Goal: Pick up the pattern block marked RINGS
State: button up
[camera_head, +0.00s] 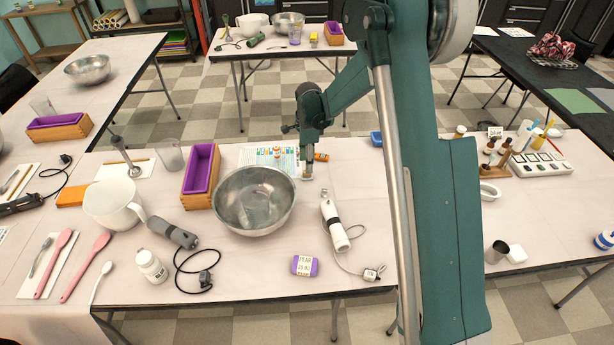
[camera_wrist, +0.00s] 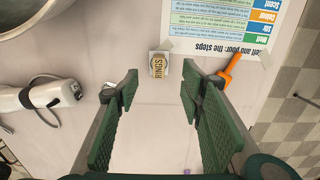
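In the head view my gripper (camera_head: 308,152) points down over the table, right of the metal bowl. A small pale thing shows just below it there, too small to read.
A large metal bowl (camera_head: 232,216) stands to the left, and a white hand blender (camera_head: 334,226) lies in front. The printed steps sheet (camera_wrist: 225,20) lies behind the block. An orange tool (camera_wrist: 229,70) lies right of the block in the wrist view.

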jog(key=shift+f, duration=0.35)
jog(key=shift+f, duration=0.1)
jog(key=shift+s+f+b, duration=0.1)
jog(key=shift+f+b, duration=0.45)
jog(key=shift+f, duration=1.95)
jog(key=shift+c, duration=0.7)
jog(key=c, duration=0.8)
